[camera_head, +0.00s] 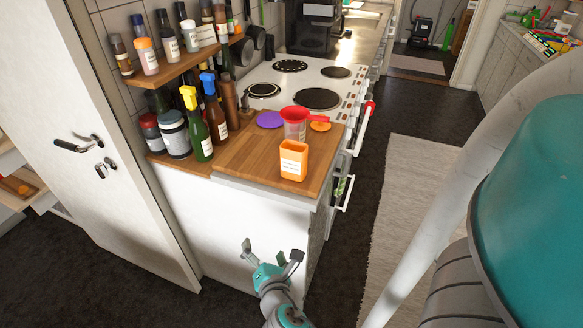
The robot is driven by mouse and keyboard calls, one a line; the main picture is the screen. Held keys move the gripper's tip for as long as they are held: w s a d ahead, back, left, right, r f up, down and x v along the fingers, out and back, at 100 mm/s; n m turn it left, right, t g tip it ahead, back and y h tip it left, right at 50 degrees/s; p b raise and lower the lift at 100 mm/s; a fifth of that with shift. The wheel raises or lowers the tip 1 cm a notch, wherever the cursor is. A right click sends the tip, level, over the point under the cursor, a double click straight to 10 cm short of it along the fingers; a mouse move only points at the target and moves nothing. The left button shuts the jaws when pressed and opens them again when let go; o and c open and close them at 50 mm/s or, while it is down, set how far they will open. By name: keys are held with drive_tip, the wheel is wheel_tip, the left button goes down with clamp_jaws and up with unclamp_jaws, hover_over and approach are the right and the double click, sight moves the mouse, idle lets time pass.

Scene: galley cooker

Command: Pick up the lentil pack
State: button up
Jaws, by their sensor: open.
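An orange pack with a white label (293,160), which looks like the lentil pack, stands upright near the front edge of the wooden worktop (238,158). My gripper (272,250) is open and empty, with its two fingers spread apart. In the picture it is below the pack, in front of the white cabinet's end panel. It is apart from the pack and not touching it.
A clear cup with a red rim and handle (295,127) stands just behind the pack. A purple disc (270,119) and an orange disc (320,126) lie nearby. Bottles (200,138) and jars (174,135) crowd the left. The cooker (290,85) lies behind; dark floor (340,230) is free.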

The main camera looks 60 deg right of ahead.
drive_tip(key=w+d+r+n+g+h, duration=0.1)
drive_tip(key=w+d+r+g+h, duration=0.1)
drive_tip(key=d+r+g+h, duration=0.45)
drive_tip(key=g, duration=0.2)
approach(291, 163)
drive_tip(key=d, duration=0.7)
drive_tip(key=shift+w+f, duration=0.15)
drive_tip(key=shift+f, duration=0.1)
drive_tip(key=shift+w+d+r, duration=0.1)
drive_tip(key=shift+w+d, duration=0.1)
drive_tip(key=shift+d, duration=1.1)
drive_tip(key=shift+w+d+r, duration=0.1)
drive_tip(key=shift+w+d, duration=0.05)
drive_tip(key=shift+d, duration=1.2)
drive_tip(key=c, duration=1.2)
